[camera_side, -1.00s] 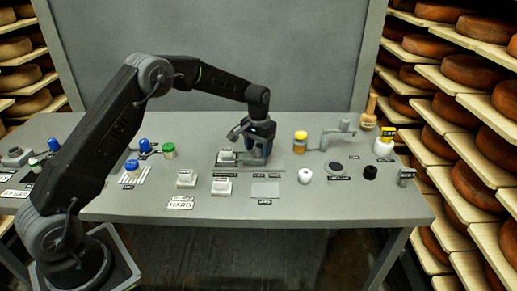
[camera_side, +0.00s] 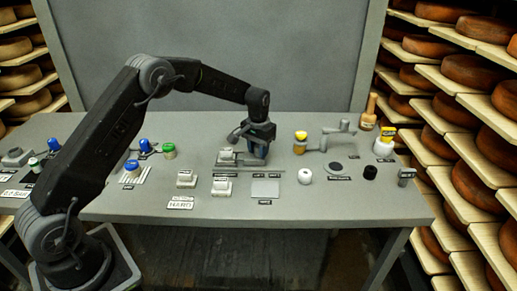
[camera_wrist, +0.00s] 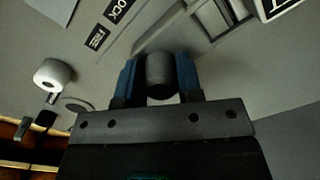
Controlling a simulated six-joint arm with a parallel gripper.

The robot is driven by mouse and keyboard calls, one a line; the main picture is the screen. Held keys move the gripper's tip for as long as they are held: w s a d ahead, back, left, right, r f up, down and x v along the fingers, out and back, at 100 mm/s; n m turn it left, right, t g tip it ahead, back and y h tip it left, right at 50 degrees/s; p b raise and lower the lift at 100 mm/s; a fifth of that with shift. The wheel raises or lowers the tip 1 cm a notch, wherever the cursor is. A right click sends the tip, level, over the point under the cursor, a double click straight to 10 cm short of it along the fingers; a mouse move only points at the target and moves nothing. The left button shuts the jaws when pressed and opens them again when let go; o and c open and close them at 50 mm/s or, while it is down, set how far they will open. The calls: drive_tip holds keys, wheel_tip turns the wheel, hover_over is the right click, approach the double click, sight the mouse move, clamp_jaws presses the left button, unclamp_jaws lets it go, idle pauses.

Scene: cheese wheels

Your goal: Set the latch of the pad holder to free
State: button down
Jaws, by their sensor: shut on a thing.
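The pad holder (camera_side: 228,157) is a low grey fixture on the table, left of my gripper in the side view. Part of it seems to show at the top right of the wrist view (camera_wrist: 222,18). My gripper (camera_side: 257,152) points down at the holder's right end. In the wrist view its blue fingers (camera_wrist: 158,75) are shut on a dark grey rounded knob (camera_wrist: 159,68), which looks like the latch's handle. Two black labels lie left of the knob: LOCK (camera_wrist: 120,11) and a smaller one that seems to read FREE (camera_wrist: 97,37). The latch's exact setting cannot be told.
A white round piece (camera_side: 305,174), a dark disc (camera_side: 336,167) and a yellow-topped jar (camera_side: 300,142) stand right of my gripper. The table behind my gripper is clear.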

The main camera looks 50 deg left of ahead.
drive_tip(key=shift+w+d+r, duration=0.1)
drive_tip(key=shift+w+d, duration=1.8)
drive_tip(key=shift+w, duration=0.1)
drive_tip(key=c, duration=0.8)
unclamp_jaws()
drive_tip(key=shift+r, duration=6.9)
